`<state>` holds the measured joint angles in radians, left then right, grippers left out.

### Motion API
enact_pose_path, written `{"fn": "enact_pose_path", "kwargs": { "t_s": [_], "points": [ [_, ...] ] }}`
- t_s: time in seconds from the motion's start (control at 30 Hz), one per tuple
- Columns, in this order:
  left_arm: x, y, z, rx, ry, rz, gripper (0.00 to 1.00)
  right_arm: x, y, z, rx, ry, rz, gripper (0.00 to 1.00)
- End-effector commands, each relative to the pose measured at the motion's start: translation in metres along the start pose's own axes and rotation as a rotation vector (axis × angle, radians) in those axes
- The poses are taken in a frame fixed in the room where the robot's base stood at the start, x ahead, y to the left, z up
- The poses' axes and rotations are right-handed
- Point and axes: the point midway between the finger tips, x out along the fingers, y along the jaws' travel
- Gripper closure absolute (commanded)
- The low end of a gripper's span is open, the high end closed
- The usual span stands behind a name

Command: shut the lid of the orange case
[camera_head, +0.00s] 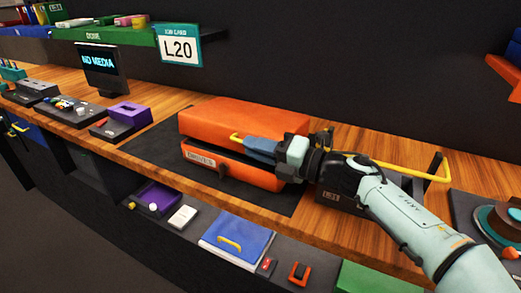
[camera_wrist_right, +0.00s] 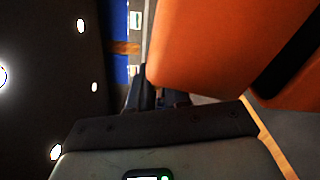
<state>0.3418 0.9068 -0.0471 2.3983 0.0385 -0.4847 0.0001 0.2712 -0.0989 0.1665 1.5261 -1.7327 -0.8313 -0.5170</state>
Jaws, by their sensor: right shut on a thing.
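The orange case (camera_head: 255,180) sits on a dark mat on the wooden bench in the head view. Its lid (camera_head: 235,115) is partly open, with a dark gap between lid and base along the front. My right gripper (camera_head: 262,148) reaches in from the right at the lid's front edge, its bluish fingers against it. The fingers are shut on the lid edge, though their exact contact is hard to see. In the right wrist view the orange lid (camera_wrist_right: 215,50) fills the upper right, beside the dark fingers (camera_wrist_right: 150,95). My left gripper is not in view.
A yellow bar (camera_head: 410,168) stands to the right, behind my right forearm. A purple box (camera_head: 128,113) and a "NO MEDIA" screen (camera_head: 101,62) are to the left. Below the bench front are a purple tray (camera_head: 158,196) and a blue panel (camera_head: 235,238).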

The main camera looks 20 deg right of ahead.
Motion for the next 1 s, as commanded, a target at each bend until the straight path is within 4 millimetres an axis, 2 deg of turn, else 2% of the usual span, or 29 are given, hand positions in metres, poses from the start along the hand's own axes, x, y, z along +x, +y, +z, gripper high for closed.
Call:
{"fn": "enact_pose_path", "kwargs": {
  "t_s": [0.43,0.47,0.5,0.53,0.83,1.0],
  "points": [
    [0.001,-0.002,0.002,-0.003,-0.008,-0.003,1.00,0.002,0.002,-0.001,-0.018,0.006,0.006,1.00],
    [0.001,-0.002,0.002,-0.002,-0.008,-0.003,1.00,0.002,0.002,-0.001,-0.018,0.006,0.006,0.79],
    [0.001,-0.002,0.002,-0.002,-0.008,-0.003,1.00,0.002,0.002,-0.001,-0.018,0.005,0.005,0.66],
    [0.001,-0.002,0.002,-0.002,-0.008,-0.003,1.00,0.002,0.002,-0.001,-0.017,0.005,0.005,0.64],
    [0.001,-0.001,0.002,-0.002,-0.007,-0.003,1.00,0.000,0.000,0.000,-0.014,0.001,0.001,0.64],
    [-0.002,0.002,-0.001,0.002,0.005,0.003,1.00,-0.018,0.000,0.001,-0.015,-0.002,-0.001,0.64]
  ]
}}
